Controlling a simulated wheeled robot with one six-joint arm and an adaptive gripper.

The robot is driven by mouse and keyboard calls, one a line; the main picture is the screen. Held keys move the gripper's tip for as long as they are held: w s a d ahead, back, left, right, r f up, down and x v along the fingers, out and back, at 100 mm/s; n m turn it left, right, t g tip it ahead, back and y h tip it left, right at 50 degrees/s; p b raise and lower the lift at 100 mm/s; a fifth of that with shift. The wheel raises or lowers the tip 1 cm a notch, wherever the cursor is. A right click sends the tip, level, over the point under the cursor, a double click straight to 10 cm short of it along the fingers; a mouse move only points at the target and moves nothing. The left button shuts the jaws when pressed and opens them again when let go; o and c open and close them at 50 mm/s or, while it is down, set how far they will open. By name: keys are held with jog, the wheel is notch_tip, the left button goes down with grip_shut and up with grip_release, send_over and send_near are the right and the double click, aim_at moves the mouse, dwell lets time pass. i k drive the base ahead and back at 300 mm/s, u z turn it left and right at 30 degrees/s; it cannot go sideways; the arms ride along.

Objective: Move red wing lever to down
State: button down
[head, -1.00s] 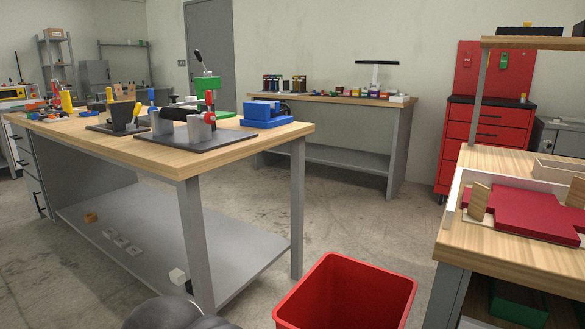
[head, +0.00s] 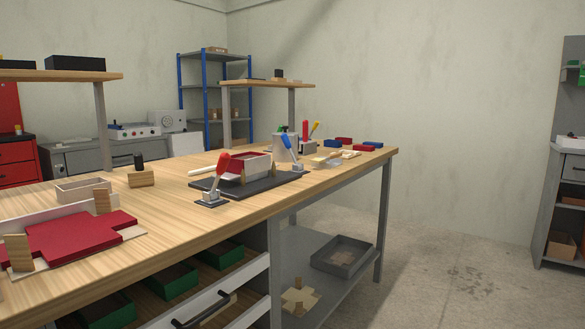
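The red wing lever (head: 221,165) stands up at a tilt on a small grey base at the left end of a dark plate on the workbench. A blue lever (head: 287,146) leans at the right end of the same dark plate (head: 262,183). A box with red and white walls (head: 247,166) sits on the plate between the two levers. My gripper is not in the head view.
The workbench (head: 180,215) also holds a red cross-shaped blank (head: 75,235), a small open tray (head: 83,190) and a wooden block with a black knob (head: 140,174). A white drawer (head: 235,295) sticks out at the front. Floor at right is clear.

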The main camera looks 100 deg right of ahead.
aim_at(224, 158)
jog(key=z, duration=2.4)
jog(key=k, duration=1.3)
jog(key=z, duration=0.05)
jog(key=i, duration=0.5)
jog(key=z, duration=0.8)
jog(key=i, duration=0.65)
jog(key=u, duration=0.1)
